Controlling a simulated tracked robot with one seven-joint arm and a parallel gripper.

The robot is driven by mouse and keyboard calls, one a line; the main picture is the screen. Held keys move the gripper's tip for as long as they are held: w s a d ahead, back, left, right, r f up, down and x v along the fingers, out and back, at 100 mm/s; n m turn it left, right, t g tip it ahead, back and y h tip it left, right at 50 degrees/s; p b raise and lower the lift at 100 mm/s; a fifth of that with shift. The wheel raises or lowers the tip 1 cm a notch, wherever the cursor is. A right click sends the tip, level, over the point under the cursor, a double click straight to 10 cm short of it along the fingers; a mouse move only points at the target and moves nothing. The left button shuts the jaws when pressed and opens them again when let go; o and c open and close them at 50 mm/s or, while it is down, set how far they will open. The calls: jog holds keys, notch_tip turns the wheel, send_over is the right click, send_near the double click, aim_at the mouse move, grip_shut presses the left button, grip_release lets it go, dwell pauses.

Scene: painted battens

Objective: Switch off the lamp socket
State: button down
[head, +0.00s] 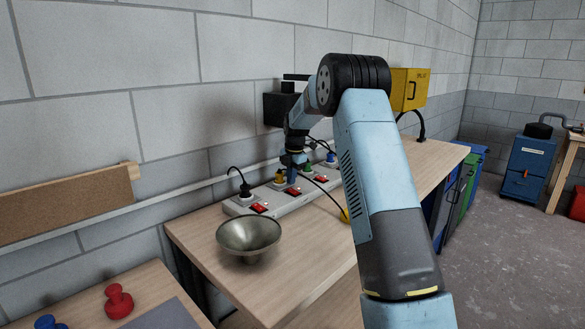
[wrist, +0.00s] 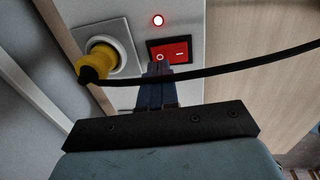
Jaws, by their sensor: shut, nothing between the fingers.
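A grey power strip (head: 294,201) with several red switches lies at the back of the bench. In the wrist view, a red rocker switch (wrist: 178,50) marked O and I sits beside a socket holding a yellow plug (wrist: 100,65). In the head view my gripper (head: 293,165) is over the strip near the yellow plug (head: 280,177). No label naming the lamp is legible.
A black cable (wrist: 230,73) crosses in front of my fingers. A metal bowl (head: 249,237) stands in front of the strip. A black plug (head: 245,190) is at the strip's left end. A yellow box (head: 409,89) is on the wall.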

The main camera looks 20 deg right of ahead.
aim_at(293, 191)
jog(key=shift+w+a+f, duration=0.1)
jog(key=shift+w+f, duration=0.05)
jog(key=shift+f, duration=1.15)
jog(key=shift+a+f, duration=0.1)
jog(key=shift+a, duration=0.3)
jog(key=shift+d, duration=0.55)
jog(key=shift+s+d+r, duration=0.2)
jog(key=shift+s+d, duration=0.05)
jog(key=shift+s, duration=0.4)
